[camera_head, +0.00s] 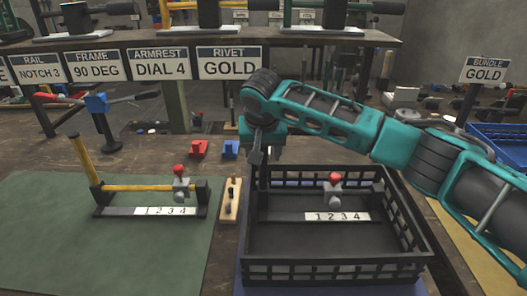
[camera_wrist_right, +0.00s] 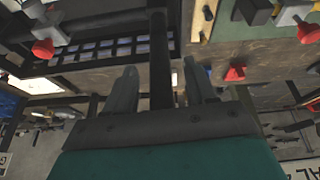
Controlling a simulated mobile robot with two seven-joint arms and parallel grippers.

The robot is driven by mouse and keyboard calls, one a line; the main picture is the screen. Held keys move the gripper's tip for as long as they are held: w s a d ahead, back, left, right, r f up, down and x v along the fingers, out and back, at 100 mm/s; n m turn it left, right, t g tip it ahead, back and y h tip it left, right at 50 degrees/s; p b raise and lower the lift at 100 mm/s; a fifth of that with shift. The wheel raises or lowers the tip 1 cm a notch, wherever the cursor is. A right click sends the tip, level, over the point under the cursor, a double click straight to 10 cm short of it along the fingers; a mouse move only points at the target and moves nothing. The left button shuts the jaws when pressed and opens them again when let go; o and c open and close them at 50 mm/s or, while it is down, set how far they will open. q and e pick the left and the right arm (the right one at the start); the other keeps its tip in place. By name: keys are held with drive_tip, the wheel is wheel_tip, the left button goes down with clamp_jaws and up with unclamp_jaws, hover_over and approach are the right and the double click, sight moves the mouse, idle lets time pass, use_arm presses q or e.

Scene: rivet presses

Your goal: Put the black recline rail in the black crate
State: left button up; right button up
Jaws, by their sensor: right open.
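The black recline rail (camera_head: 288,217) lies inside the black crate (camera_head: 335,269), with its strip marked 1 2 3 4 facing front and a red-topped grey slider on it. Its dark post stands at the crate's left end. My right gripper (camera_head: 260,150) is open above the crate's back left corner, at the top of that post. In the right wrist view the post (camera_wrist_right: 160,55) passes between the two spread fingers of the gripper (camera_wrist_right: 160,92); I cannot tell whether they touch it. My left gripper is not in view.
A yellow rail (camera_head: 135,187) with a tilted post stands on the green mat (camera_head: 60,250). A wooden strip with dark pegs (camera_head: 230,200) lies just left of the crate. Red (camera_head: 198,149) and blue (camera_head: 230,149) blocks sit behind. Signs line the back.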

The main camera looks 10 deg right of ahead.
drive_tip(key=shift+r, duration=0.1)
drive_tip(key=v, duration=1.2)
